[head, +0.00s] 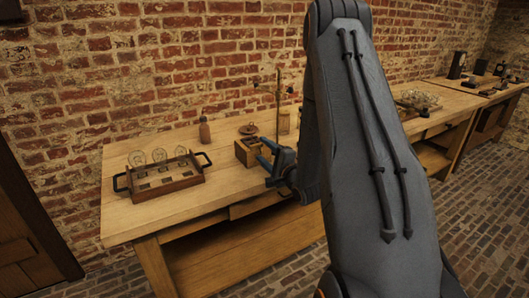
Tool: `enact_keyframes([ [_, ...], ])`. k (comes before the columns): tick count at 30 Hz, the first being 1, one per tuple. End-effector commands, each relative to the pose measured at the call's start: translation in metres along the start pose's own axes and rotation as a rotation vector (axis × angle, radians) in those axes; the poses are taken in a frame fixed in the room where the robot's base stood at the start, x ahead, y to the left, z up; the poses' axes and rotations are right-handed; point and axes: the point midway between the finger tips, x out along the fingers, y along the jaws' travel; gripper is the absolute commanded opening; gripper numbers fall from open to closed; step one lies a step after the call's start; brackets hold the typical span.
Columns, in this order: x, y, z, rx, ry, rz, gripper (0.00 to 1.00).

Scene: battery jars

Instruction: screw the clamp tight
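My gripper (261,149) is at the wooden workbench (225,195), its two blue fingers spread apart and pointing left. It is beside a small wooden box (243,153), and I cannot tell whether it touches it. The fingers cover part of the box's right side. A thin brass stand (278,100) with a crosspiece rises behind the gripper. A clamp cannot be made out for certain; it may be too small or hidden behind my gripper and arm. Nothing is visibly held between the fingers.
A wooden tray (165,187) with black handles and several round glass pieces stands at the left. A brown bottle (204,131) and a round lidded object (249,129) stand at the back. My arm hides the bench's right end. A second bench (440,110) stands farther right.

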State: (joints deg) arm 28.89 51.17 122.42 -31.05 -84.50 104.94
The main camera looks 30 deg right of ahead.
Motion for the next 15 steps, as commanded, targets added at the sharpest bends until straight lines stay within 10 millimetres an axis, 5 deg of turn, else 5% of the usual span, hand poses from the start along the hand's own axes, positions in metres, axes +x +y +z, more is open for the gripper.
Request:
enact_keyframes([
  [9, -0.003, 0.000, -0.001, 0.000, 0.001, 0.000, 0.51],
  [15, -0.028, 0.001, -0.001, 0.000, 0.003, 0.001, 0.51],
])
